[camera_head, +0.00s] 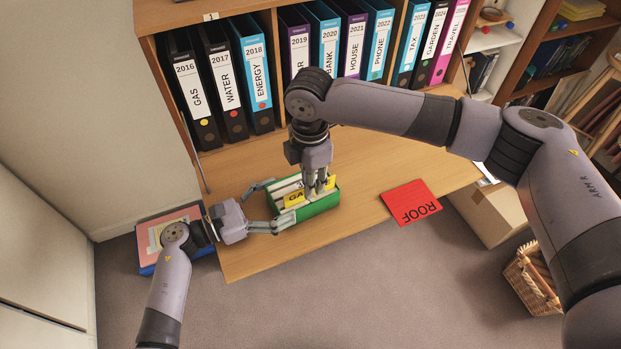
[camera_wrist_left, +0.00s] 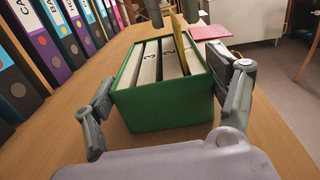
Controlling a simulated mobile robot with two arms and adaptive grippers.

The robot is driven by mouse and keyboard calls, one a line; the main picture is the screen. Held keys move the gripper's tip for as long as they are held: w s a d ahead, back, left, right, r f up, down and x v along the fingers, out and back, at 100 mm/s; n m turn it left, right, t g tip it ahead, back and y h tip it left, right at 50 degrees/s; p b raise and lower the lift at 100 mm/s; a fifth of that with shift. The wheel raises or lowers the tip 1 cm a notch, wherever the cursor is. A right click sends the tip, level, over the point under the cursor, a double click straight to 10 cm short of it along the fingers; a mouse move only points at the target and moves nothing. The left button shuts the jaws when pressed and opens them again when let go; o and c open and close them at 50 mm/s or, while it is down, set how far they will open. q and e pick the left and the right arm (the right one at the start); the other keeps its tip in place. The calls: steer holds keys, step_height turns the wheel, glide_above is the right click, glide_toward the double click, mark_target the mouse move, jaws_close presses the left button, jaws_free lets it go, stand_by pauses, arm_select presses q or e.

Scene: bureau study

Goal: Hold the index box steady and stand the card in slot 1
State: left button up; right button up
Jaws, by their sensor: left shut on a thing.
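The green index box (camera_head: 318,208) stands on the wooden surface with pale numbered dividers inside. In the left wrist view the box (camera_wrist_left: 165,111) sits between the two fingers of my left gripper (camera_wrist_left: 166,115), which is shut on it. In the head view my left gripper (camera_head: 262,206) reaches the box from the left. A yellow card (camera_head: 295,197) with partly hidden lettering stands at the box, its lower part hidden inside. In the left wrist view the card (camera_wrist_left: 180,48) is near the right end, leaning slightly. My right gripper (camera_head: 318,186) points down at the card; its grip is unclear.
A red card reading ROOF (camera_head: 411,202) lies flat on the surface to the right. Labelled binders (camera_head: 257,84) line the shelf behind. A cardboard box (camera_head: 490,212) and a wicker basket (camera_head: 532,280) stand at the right. A stack of folders (camera_head: 165,235) lies at the left.

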steer(key=o, duration=0.5)
steer(key=shift+r, duration=0.1)
steer(key=shift+r, duration=3.9)
